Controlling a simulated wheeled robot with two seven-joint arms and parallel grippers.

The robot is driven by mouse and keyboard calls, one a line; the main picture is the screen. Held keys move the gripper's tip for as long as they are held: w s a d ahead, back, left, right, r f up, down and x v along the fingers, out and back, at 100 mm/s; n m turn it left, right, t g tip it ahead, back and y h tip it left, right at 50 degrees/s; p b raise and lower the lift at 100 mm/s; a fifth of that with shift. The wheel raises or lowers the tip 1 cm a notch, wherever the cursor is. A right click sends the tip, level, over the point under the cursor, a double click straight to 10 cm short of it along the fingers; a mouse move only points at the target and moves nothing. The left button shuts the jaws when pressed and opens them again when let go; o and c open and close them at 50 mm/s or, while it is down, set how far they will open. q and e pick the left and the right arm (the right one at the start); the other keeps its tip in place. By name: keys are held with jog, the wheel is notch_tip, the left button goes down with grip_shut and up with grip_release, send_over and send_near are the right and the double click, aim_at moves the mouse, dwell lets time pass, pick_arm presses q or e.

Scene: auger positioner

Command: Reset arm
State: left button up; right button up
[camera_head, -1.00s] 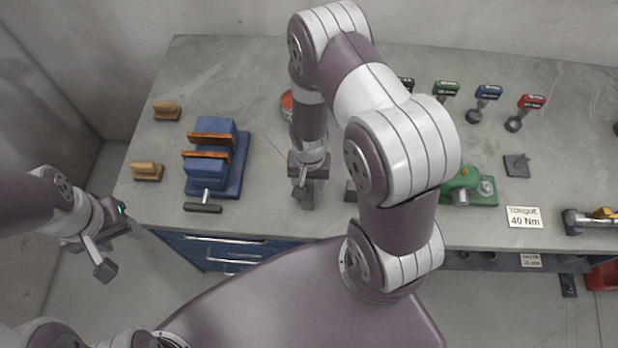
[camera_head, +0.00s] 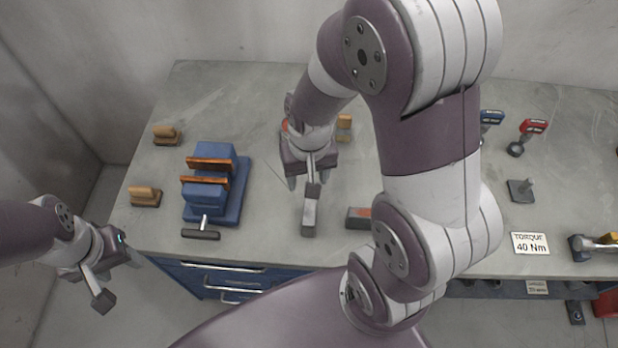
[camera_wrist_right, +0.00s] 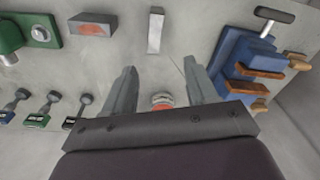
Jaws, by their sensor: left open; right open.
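My right arm (camera_head: 430,140) reaches over the workbench from the right of the head view and hides part of it. My right gripper (camera_head: 312,188) is above the bench, to the right of the blue vise; in the right wrist view its two fingers (camera_wrist_right: 158,82) are apart with nothing held between them. A round red-topped item (camera_wrist_right: 162,101) shows beyond the fingers, on the bench. My left gripper (camera_head: 112,282) hangs empty and open off the bench's left front corner.
A blue vise (camera_head: 232,205) with orange jaws stands on the bench's left (camera_head: 190,100). Two wooden-handled pieces (camera_head: 145,196) lie left of it. A grey block (camera_head: 358,217) lies right of the gripper. Coloured tools (camera_head: 531,128) and a "TORQUE 40 Nm" sign (camera_head: 529,243) are at right.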

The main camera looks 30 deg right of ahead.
notch_tip(320, 180, up, 3)
jog(key=s+a+n, duration=0.1)
jog(key=s+n, duration=0.2)
jog(key=shift+t, duration=0.3)
jog(key=f+b, duration=0.4)
jog(key=f, duration=0.1)
jog(key=shift+w+b, duration=0.2)
jog(key=shift+b, duration=0.15)
